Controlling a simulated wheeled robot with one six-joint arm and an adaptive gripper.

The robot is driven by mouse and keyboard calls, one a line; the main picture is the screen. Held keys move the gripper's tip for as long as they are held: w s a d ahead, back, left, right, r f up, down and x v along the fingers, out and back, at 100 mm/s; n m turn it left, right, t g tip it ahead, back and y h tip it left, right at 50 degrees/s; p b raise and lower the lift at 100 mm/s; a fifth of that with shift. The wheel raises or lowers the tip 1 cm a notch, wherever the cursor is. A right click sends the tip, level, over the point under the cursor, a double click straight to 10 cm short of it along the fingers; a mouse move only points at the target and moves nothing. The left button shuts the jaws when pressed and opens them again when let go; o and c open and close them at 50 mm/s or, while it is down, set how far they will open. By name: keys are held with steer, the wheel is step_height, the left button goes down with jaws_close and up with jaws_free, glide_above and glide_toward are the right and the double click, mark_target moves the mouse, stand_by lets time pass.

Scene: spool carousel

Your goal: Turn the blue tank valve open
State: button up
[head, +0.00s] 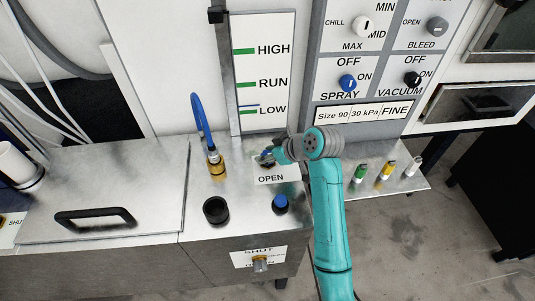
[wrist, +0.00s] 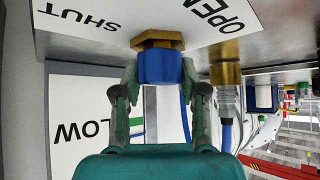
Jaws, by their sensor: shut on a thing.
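The blue tank valve (wrist: 157,66) shows in the wrist view as a blue block-shaped handle on a brass hex base. The base meets a white plate with the words SHUT and OPEN on either side. My gripper (wrist: 158,86) has a finger on each side of the blue handle and is shut on it. In the head view my gripper (head: 268,156) is at the steel bench top, just behind the OPEN label (head: 271,179). There only a bit of blue shows at the fingertips, and my arm hides the rest. I cannot tell which word the handle points to.
A brass fitting (head: 216,166) with a blue hose stands left of my gripper. A black cup (head: 215,210) and a blue-topped knob (head: 280,203) stand in front. Small coloured bottles (head: 386,169) are at right. The knob panel (head: 380,60) rises behind.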

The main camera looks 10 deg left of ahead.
steer(key=shift+m, duration=0.3)
steer(key=m+t+h, duration=0.2)
steer(key=m, duration=0.1)
steer(key=shift+a+m+t, duration=0.1)
steer(key=shift+m+t, duration=0.2)
steer(key=shift+m, duration=0.1)
steer(key=m+h, duration=0.1)
steer(key=m, duration=0.1)
steer(key=m+t+h, duration=0.1)
steer(key=m+h, duration=0.1)
steer(key=shift+m+t+h, duration=0.3)
steer(key=m+h, duration=0.3)
steer(key=m, duration=0.1)
steer(key=m+h, duration=0.3)
steer(key=m, duration=0.1)
steer(key=shift+m+g, duration=0.3)
steer(key=shift+g, duration=0.1)
steer(key=shift+h, duration=0.3)
steer(key=o, duration=1.2)
steer(key=shift+c, duration=0.2)
